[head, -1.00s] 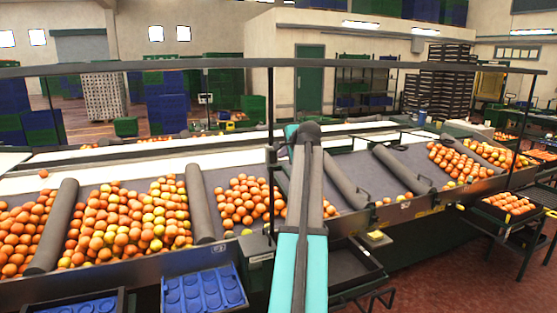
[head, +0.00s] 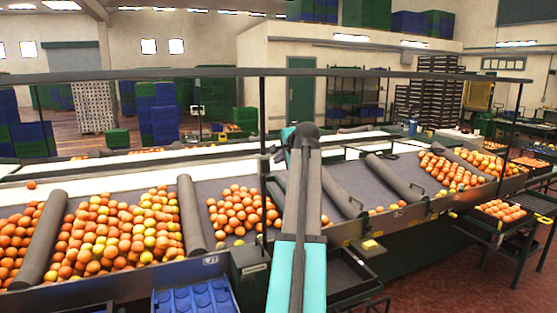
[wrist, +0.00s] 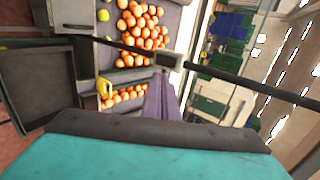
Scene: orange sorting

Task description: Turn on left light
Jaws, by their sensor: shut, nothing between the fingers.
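A long dark overhead bar (head: 180,73) runs above the sorting table on thin posts, and I cannot tell whether it holds a lit lamp. A small grey box (wrist: 168,62) sits on a dark post (wrist: 110,42) in the wrist view, just beyond my fingertips. It may be a switch box; its face is too small to read. My gripper (wrist: 163,86) is shut and empty, its fingers pointing towards the box. I cannot tell whether they touch it.
The sorting table (head: 330,225) holds several groups of oranges between grey rollers (head: 192,215). A yellow button (head: 372,247) sits on its front edge. A blue crate (head: 195,298) stands below. Red floor is open at the lower right.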

